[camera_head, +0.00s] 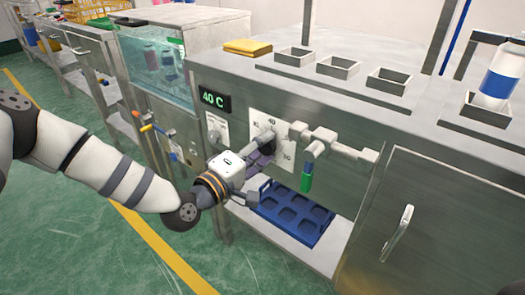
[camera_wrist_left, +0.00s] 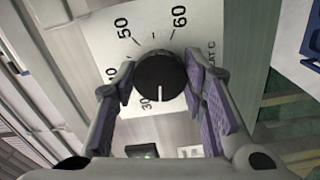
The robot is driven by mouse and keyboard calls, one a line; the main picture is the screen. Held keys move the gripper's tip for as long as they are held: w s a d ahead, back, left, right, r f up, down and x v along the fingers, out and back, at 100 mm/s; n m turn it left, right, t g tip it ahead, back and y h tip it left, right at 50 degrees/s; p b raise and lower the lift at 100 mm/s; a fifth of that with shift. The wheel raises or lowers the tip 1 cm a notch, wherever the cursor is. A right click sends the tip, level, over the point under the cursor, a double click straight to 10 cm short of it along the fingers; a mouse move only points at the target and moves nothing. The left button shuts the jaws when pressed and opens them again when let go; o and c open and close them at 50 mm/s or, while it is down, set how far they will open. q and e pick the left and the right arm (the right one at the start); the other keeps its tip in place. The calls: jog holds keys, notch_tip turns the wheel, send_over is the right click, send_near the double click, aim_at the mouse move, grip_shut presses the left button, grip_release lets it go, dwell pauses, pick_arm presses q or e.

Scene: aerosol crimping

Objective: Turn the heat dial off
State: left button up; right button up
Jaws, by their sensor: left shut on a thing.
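The heat dial (camera_wrist_left: 160,75) is a black round knob on a white scale plate (camera_head: 287,157) on the steel bench front. In the left wrist view the plate shows 30, 50, 60 and a partly hidden number. The knob's white mark points down in that view, close to the 30. My left gripper (camera_head: 262,148) is shut on the dial, with a purple-padded finger on either side of it. In the head view the fingers partly hide the dial. A green display (camera_head: 214,100) above left of the dial reads 40 C. My right gripper is not in view.
A blue tray (camera_head: 292,214) lies on the shelf below. A white bottle with a blue band (camera_head: 501,78) stands at the right.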

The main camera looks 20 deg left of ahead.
pick_arm(q)
jog(key=n+b, duration=0.2)
jog(key=n, duration=0.2)
jog(key=shift+f, duration=0.15)
jog(key=shift+n+b, duration=0.75)
jog(key=shift+n, duration=1.05)
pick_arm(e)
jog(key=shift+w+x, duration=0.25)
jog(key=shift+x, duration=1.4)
pick_arm(q)
jog(key=shift+r+n, duration=0.2)
jog(key=shift+n, duration=0.1)
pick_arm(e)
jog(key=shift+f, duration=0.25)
pick_arm(q)
jog(key=o, duration=1.2)
jog(key=shift+c, duration=0.2)
jog(key=shift+s, duration=0.15)
jog(key=v, duration=1.1)
jog(key=shift+s+a, duration=0.15)
jog(key=shift+s, duration=0.25)
